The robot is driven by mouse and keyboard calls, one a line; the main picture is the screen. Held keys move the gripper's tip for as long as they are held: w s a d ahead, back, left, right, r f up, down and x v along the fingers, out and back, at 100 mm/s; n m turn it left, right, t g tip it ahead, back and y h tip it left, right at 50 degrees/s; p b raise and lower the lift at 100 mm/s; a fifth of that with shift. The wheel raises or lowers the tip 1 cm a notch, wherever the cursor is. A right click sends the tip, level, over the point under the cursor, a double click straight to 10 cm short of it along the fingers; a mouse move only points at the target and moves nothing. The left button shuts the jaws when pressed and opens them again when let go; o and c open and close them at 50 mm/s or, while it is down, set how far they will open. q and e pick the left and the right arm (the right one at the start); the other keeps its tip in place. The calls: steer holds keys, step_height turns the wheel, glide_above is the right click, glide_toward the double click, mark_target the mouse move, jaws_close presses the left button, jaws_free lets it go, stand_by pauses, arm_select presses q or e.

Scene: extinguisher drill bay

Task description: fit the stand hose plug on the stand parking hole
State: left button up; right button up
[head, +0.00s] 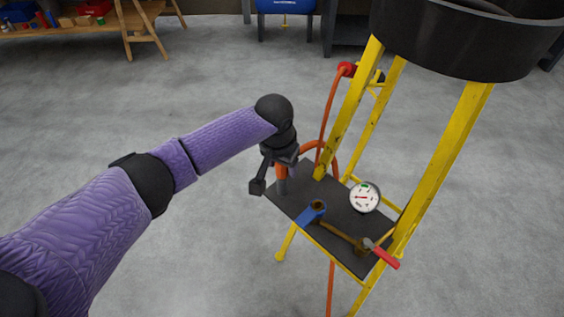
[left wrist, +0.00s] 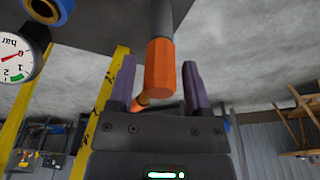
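The stand hose plug, an orange grip (head: 281,172) with a grey end (head: 283,187), points down at the left corner of the stand's dark shelf (head: 329,192). In the left wrist view the orange grip (left wrist: 160,66) lies between the purple fingers of my left gripper (left wrist: 160,82), with gaps on both sides, so the gripper is open around it. In the head view my left gripper (head: 271,176) is at the same corner, partly covering the plug. The parking hole is hidden; I cannot tell whether the grey end is in it. My right gripper is out of view.
Yellow legs (head: 441,165) hold a black drum (head: 466,40) above. An orange hose (head: 328,112) hangs from a red fitting (head: 346,69). Floor left of the stand is clear.

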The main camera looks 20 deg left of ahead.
arm_select(q)
steer(key=shift+o, duration=0.8)
